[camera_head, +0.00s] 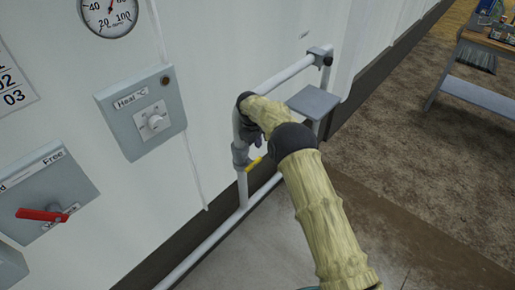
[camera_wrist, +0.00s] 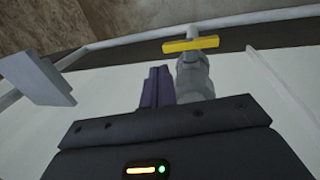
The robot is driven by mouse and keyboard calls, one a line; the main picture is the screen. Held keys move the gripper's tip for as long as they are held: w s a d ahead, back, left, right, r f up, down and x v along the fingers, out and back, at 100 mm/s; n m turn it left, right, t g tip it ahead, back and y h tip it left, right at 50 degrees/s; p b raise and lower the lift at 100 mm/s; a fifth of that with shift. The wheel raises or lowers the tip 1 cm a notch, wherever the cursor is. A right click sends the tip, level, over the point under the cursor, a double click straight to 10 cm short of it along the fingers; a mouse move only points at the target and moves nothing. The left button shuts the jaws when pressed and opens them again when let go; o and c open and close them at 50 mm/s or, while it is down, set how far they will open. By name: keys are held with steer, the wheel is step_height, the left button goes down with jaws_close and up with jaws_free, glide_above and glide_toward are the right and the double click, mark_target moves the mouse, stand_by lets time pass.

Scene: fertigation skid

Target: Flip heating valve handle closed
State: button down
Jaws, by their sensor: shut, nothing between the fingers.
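The heating valve (camera_head: 240,153) is a grey fitting on the vertical pipe by the wall. Its yellow handle (camera_head: 254,163) sticks out to the lower left of my arm in the head view. In the wrist view the yellow handle (camera_wrist: 191,44) lies crosswise over the end of the grey valve body (camera_wrist: 195,76). My gripper's purple fingers (camera_wrist: 157,86) are shut and empty, just left of the valve body and short of the handle in that view. I cannot tell whether they touch the valve. In the head view my arm largely hides the gripper.
A grey pipe (camera_head: 287,75) runs along the wall, with a flat grey plate (camera_head: 313,102) beside my arm. The plate also shows in the wrist view (camera_wrist: 36,76). A heat dial box (camera_head: 142,113) and a red-handled switch (camera_head: 42,215) are on the wall.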

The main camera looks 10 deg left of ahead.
steer(key=w+v, duration=0.1)
steer(key=v, duration=0.6)
steer(key=shift+d+r, duration=0.4)
steer(key=shift+d, duration=0.05)
steer(key=shift+w, duration=0.1)
steer(key=shift+r, duration=0.1)
